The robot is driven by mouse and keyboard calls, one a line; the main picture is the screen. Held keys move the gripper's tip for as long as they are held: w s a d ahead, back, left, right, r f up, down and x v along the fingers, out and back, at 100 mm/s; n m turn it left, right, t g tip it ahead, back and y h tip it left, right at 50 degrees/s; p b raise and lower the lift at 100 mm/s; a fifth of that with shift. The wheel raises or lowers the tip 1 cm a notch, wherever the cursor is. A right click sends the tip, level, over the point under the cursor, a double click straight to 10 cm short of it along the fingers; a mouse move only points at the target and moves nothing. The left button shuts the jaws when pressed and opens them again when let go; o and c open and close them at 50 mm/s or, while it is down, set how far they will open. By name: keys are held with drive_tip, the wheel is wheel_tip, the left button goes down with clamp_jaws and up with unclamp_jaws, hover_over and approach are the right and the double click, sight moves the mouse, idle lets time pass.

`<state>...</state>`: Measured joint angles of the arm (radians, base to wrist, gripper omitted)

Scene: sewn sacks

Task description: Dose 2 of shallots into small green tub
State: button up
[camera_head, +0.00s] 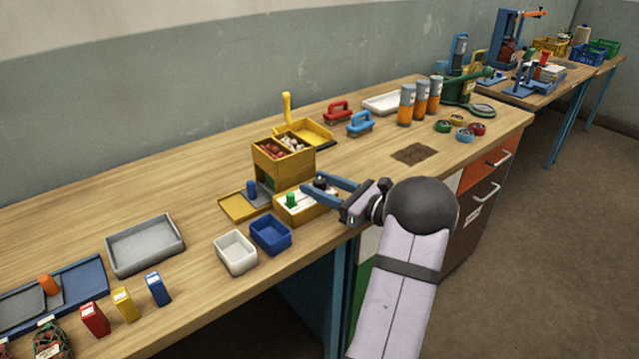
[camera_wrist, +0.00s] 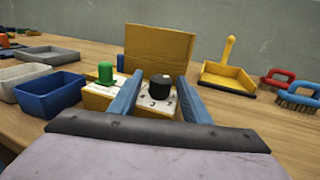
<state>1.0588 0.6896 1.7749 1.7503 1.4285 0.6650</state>
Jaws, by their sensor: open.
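A yellow dispenser (camera_head: 284,163) stands mid-table. Its open top has two compartments, one with reddish-brown bulbs (camera_head: 269,149) like shallots, one with pale pieces (camera_head: 292,143). A green patch (camera_head: 266,183) shows low in its front; I cannot tell if it is the small green tub. A control box (camera_head: 298,212) in front carries a green button (camera_wrist: 105,72) and a black dial (camera_wrist: 161,88) with marks around it. My gripper (camera_head: 318,188) is open, with its blue fingers either side of the dial; contact cannot be told. In the wrist view the dispenser's yellow panel (camera_wrist: 158,50) rises behind the dial.
A white tub (camera_head: 236,253) and a blue tub (camera_head: 270,234) stand left of the control box. A yellow plate (camera_head: 243,206) with a blue knob lies beside the dispenser. A yellow dustpan (camera_head: 308,132) and brushes are behind. Bare table lies to the dispenser's left.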

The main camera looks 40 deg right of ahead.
drive_tip(key=shift+w, duration=0.1)
drive_tip(key=c, duration=1)
drive_tip(key=shift+c, duration=0.2)
drive_tip(key=shift+m+h, duration=0.4)
drive_tip(key=shift+h, duration=0.2)
drive_tip(key=m+h+b, duration=0.2)
drive_tip(key=h, duration=0.1)
drive_tip(key=m+h+b, duration=0.1)
drive_tip(key=h, duration=0.1)
drive_tip(key=shift+a+f+t+b, duration=0.15)
drive_tip(key=shift+f+t+b, duration=0.1)
drive_tip(key=shift+t+b, duration=0.05)
drive_tip(key=m+h+b, duration=0.2)
drive_tip(key=h+b, duration=0.1)
drive_tip(key=h, duration=0.1)
drive_tip(key=shift+m+g+b, duration=0.3)
drive_tip(key=shift+m+g, duration=0.1)
drive_tip(key=shift+r+m+g+h+b, duration=0.15)
drive_tip(key=shift+m+g+h+b, duration=0.15)
drive_tip(key=shift+m+h+b, duration=0.35)
drive_tip(key=shift+r+h, duration=0.1)
drive_tip(key=shift+h, duration=0.35)
drive_tip(key=o, duration=1)
